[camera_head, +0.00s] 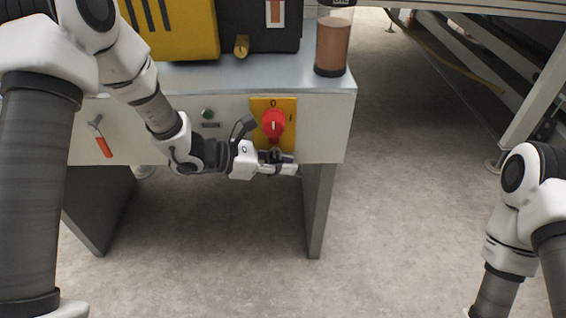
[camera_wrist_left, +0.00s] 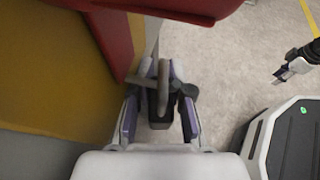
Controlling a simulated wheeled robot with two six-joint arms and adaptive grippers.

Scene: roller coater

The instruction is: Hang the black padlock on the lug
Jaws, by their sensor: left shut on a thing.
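The black padlock (camera_head: 275,155) is in my left gripper (camera_head: 285,167), just below the red switch knob (camera_head: 273,124) on its yellow plate (camera_head: 289,106). In the left wrist view the dark padlock body (camera_wrist_left: 159,104) is between the fingers, with its grey shackle (camera_wrist_left: 163,72) pointing away. A grey bar that looks like the lug (camera_wrist_left: 141,80) comes from the red and yellow side and meets the shackle. I cannot tell whether it passes through. What looks like my right gripper (camera_wrist_left: 283,73) shows at the right of the left wrist view, its jaws unclear.
A copper-coloured cylinder (camera_head: 333,45) stands on the cabinet's top right corner.

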